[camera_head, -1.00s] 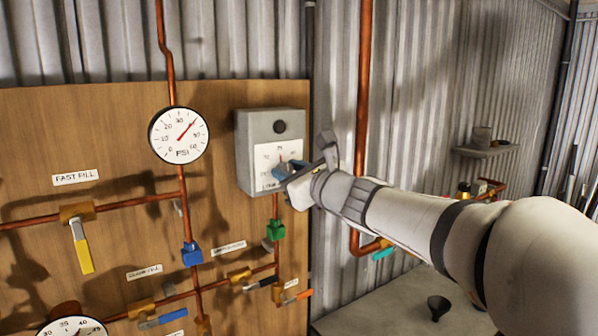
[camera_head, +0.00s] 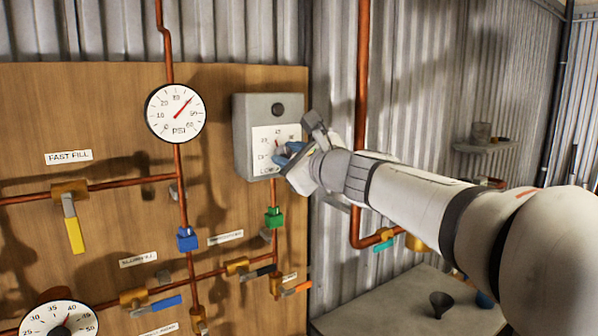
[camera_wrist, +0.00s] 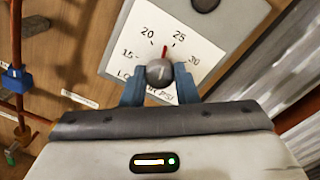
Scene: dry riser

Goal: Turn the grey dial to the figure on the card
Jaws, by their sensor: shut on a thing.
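The grey dial (camera_wrist: 160,71) is a round knob in front of a white scale plate (camera_wrist: 126,55) marked 15, 20, 25 and 30. A red pointer above the knob lies between 20 and 25 in the wrist view. My gripper (camera_wrist: 160,82) is shut on the dial, a blue finger on each side. In the head view my gripper (camera_head: 289,157) reaches in from the right and hides the dial. The plate sits on a grey box (camera_head: 244,140) on the wooden board. Its lower lettering is partly covered. I cannot pick out a separate card giving a figure.
A PSI gauge (camera_head: 175,113) hangs left of the box. Copper pipes with yellow (camera_head: 74,235), blue (camera_head: 187,239) and green (camera_head: 274,218) valve parts run below and left. A second gauge (camera_head: 58,322) is at bottom left. A table (camera_head: 385,306) with a dark funnel stands at lower right.

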